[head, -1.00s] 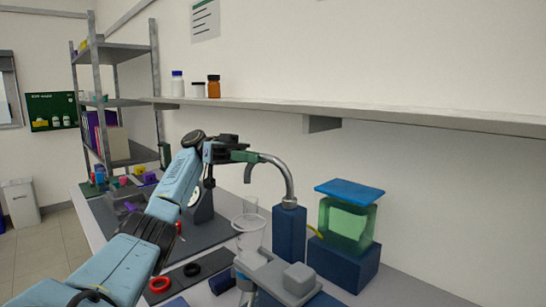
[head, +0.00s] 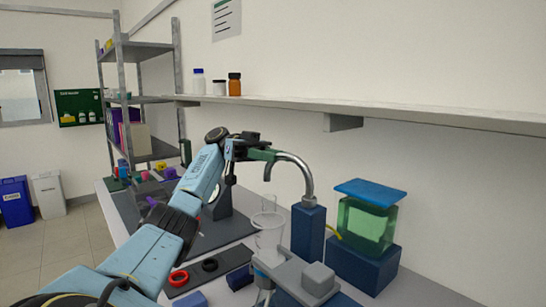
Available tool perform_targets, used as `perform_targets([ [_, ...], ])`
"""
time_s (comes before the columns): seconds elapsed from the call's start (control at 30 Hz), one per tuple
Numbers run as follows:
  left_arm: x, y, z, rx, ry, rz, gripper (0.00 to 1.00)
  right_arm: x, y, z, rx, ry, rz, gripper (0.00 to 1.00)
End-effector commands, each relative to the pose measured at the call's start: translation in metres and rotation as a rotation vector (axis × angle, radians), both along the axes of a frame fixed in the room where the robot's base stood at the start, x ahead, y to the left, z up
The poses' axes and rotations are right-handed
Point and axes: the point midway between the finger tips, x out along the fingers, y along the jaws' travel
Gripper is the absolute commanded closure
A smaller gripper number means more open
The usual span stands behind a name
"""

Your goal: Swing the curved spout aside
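The curved spout (head: 306,178) is a grey metal pipe rising from a dark blue block (head: 308,232) and arching to the left. A green hooked piece (head: 268,168) shows at its left end, above and near a clear glass funnel or cup (head: 268,222). My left gripper (head: 246,150) is at that left end, beside or around the green piece. Its fingers are dark and small and overlap the green piece, so I cannot tell whether they are closed on it. My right gripper is out of view.
A green-filled tank (head: 366,226) with a blue lid stands right of the spout block. A grey fixture (head: 292,276) is in front. Red (head: 178,278) and black (head: 209,265) rings lie on a dark mat. A wall shelf (head: 400,112) runs behind and above the spout.

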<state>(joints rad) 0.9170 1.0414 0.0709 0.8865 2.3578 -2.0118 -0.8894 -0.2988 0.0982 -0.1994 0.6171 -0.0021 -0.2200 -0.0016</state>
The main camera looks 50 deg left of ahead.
Motion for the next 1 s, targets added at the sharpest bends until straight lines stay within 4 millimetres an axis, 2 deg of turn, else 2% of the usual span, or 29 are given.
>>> perform_targets([
  [0.17, 0.0, 0.0, 0.014, 0.0, -0.003, 0.001, 0.63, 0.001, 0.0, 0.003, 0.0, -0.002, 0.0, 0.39],
  [0.37, 0.0, 0.0, 0.052, -0.001, -0.005, 0.001, 0.63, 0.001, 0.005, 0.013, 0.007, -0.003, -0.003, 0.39],
  [0.6, 0.0, 0.0, 0.09, 0.001, -0.002, 0.001, 0.63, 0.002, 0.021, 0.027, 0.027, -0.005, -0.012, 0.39],
  [0.73, 0.0, 0.0, 0.098, 0.0, -0.001, 0.0, 0.63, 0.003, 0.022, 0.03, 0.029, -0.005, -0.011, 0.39],
  [1.0, 0.0, 0.0, 0.1, 0.0, 0.001, 0.0, 0.63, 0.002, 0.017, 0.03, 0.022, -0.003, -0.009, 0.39],
])
